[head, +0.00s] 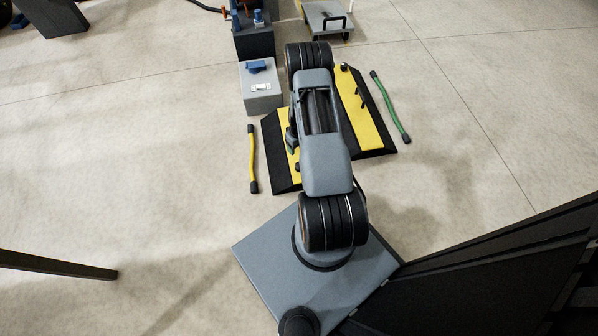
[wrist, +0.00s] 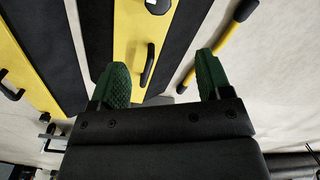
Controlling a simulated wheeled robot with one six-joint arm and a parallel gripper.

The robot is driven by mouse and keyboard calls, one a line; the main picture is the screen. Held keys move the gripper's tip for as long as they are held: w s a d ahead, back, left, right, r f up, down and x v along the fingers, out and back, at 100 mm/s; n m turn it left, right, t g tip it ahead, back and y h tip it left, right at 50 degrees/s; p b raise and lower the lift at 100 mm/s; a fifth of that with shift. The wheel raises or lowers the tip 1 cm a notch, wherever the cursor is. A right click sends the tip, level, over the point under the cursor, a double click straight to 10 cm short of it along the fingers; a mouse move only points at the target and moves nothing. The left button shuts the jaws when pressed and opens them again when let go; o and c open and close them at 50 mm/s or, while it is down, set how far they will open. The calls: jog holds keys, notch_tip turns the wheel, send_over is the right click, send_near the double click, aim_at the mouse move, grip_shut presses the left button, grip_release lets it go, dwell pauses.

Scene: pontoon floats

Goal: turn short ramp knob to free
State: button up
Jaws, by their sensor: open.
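Two yellow-topped black ramp pieces lie side by side on the floor, partly under my arm: a left one (head: 292,148) and a right one (head: 362,112). I cannot tell which is the short ramp. In the wrist view, my gripper (wrist: 161,60) is open and empty, its green pads on either side of a black handle (wrist: 148,65) on a yellow strip (wrist: 130,45). Contact is not visible. A round black knob (wrist: 157,4) sits on the same strip, farther up. In the head view, a knob (head: 297,168) shows on the left ramp and another (head: 344,66) on the right one.
A yellow bar (head: 252,160) lies left of the ramps and a green bar (head: 390,108) right. A grey box (head: 262,95) stands behind left.

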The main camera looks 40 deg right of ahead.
jog(key=f+b, duration=0.2)
jog(key=f, duration=0.3)
jog(key=f+b, duration=0.2)
jog(key=f, duration=0.4)
jog(key=f+b, duration=0.2)
jog(key=f, duration=0.3)
jog(key=shift+s+f, duration=0.15)
jog(key=shift+s, duration=0.2)
jog(key=shift+a, duration=0.1)
jog(key=c, duration=0.9)
